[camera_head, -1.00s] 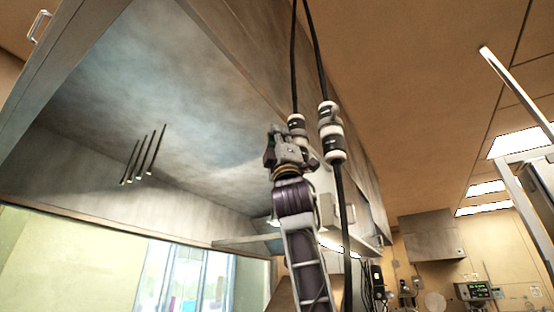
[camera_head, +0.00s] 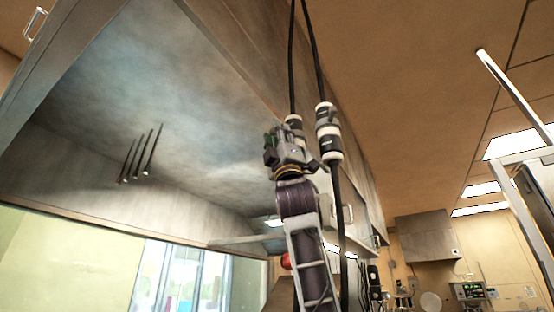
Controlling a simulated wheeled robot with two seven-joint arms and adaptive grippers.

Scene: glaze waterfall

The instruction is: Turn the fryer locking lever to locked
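My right gripper (camera_head: 284,142) is raised in the middle of the head view, at the top of my upright arm. It is small and seen at an angle, so its fingers cannot be told as open or shut, and I see nothing clearly held in it. It appears in front of the large metal hood, close to a hanging cable connector in the picture; whether they touch cannot be told. I cannot make out a fryer or its locking lever in this view. My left gripper is not in view.
Two black cables with black-and-white connectors (camera_head: 328,131) hang beside my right arm. The metal hood (camera_head: 150,80) fills the upper left, above a window (camera_head: 178,275). A metal wall box (camera_head: 427,238) and a device with a lit display (camera_head: 469,291) are at the right. A red object (camera_head: 286,261) shows low behind my arm.

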